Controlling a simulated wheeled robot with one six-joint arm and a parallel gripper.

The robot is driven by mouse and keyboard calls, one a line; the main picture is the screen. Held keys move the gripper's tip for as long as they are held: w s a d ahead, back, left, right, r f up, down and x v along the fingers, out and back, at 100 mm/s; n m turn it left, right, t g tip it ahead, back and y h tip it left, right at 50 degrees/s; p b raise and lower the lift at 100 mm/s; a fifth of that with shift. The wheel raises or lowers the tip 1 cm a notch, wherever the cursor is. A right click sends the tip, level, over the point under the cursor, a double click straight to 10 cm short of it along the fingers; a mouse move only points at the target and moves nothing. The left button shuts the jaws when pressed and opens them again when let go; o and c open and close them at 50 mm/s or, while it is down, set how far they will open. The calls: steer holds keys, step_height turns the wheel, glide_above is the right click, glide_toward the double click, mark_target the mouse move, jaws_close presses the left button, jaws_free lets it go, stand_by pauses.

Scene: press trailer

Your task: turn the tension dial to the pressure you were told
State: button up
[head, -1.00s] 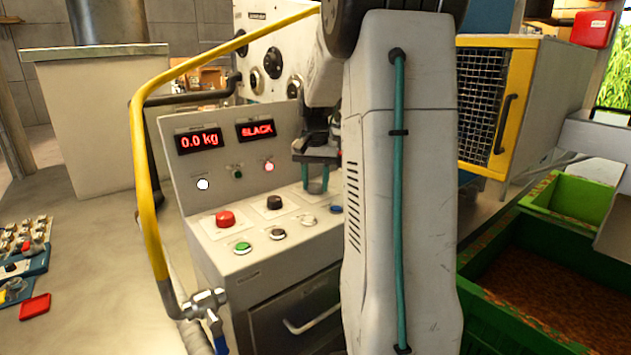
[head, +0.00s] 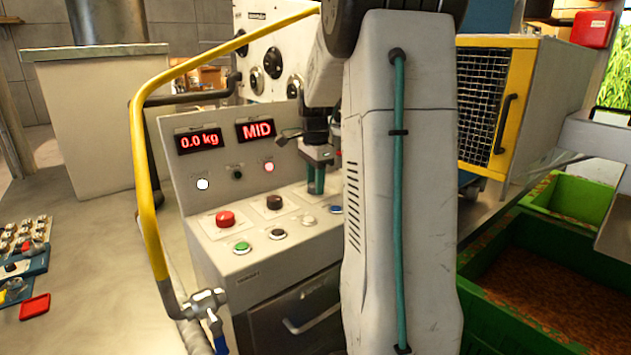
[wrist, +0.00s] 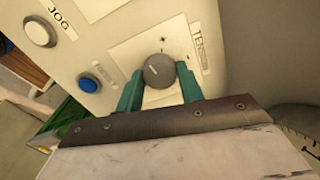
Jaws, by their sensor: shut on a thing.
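The tension dial (wrist: 158,71) is a round grey knob with a pale pointer line, on a white plate with a partly hidden label starting "TEN" in the wrist view. My gripper (wrist: 160,82) has its teal fingers on either side of the dial, shut on it. In the head view my gripper (head: 316,180) points down at the right of the sloped control panel, and the dial is hidden there. The right red display (head: 256,130) reads "MID". The left red display (head: 198,139) reads "0.0 kg".
Beside the dial are a blue button (wrist: 88,84) and a white button (wrist: 38,33) labelled "JOG". A red button (head: 225,219), a black knob (head: 274,202) and a green button (head: 241,247) share the panel. A yellow pipe (head: 146,190) curves in front at left.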

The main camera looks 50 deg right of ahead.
steer(key=shift+m, duration=1)
steer(key=o, duration=1)
steer(key=shift+r, duration=0.15)
step_height(320, 180, up, 8)
steer(key=shift+f, duration=0.2)
